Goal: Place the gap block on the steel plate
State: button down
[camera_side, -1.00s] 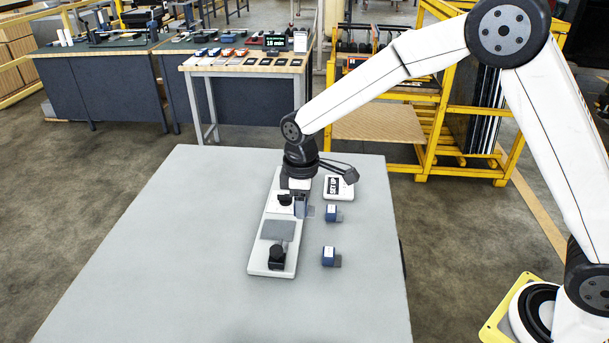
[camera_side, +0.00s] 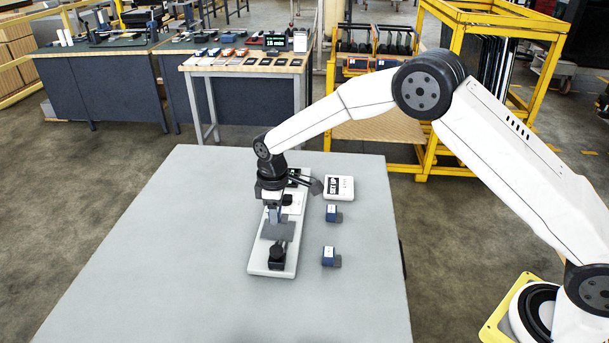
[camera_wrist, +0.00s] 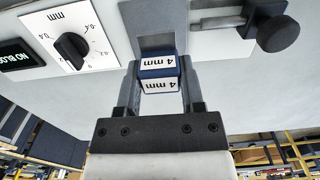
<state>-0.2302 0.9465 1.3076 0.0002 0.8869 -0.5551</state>
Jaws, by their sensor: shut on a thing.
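My gripper (camera_side: 274,212) is shut on a gap block (camera_wrist: 159,74), a small blue and white block marked "4 mm". In the wrist view my gripper's fingers (camera_wrist: 160,88) press on its two sides. The steel plate (camera_side: 278,231) is a grey sheet on the long white fixture (camera_side: 256,262). The block is over or at the plate's far edge in the side view. In the wrist view the plate (camera_wrist: 153,26) lies just beyond the block. I cannot tell whether they touch.
Two more blue blocks (camera_side: 332,213) (camera_side: 328,257) sit right of the fixture, by a white "SET UP" box (camera_side: 339,187). A black knob (camera_side: 277,255) stands at the fixture's near end. The wrist view shows a dial (camera_wrist: 70,46) and a display beginning "NO BLO" (camera_wrist: 14,56). The table's left side is clear.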

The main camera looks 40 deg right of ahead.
aim_at(276, 229)
jog(key=shift+w, duration=0.1)
jog(key=shift+w+f, duration=0.2)
jog(key=shift+f, duration=0.25)
jog(key=shift+a+f, duration=0.1)
jog(key=shift+f, duration=1.25)
jog(key=shift+f, duration=0.1)
jog(key=shift+c, duration=1)
grip_release()
notch_tip(276, 229, up, 12)
jog(key=shift+r, duration=0.1)
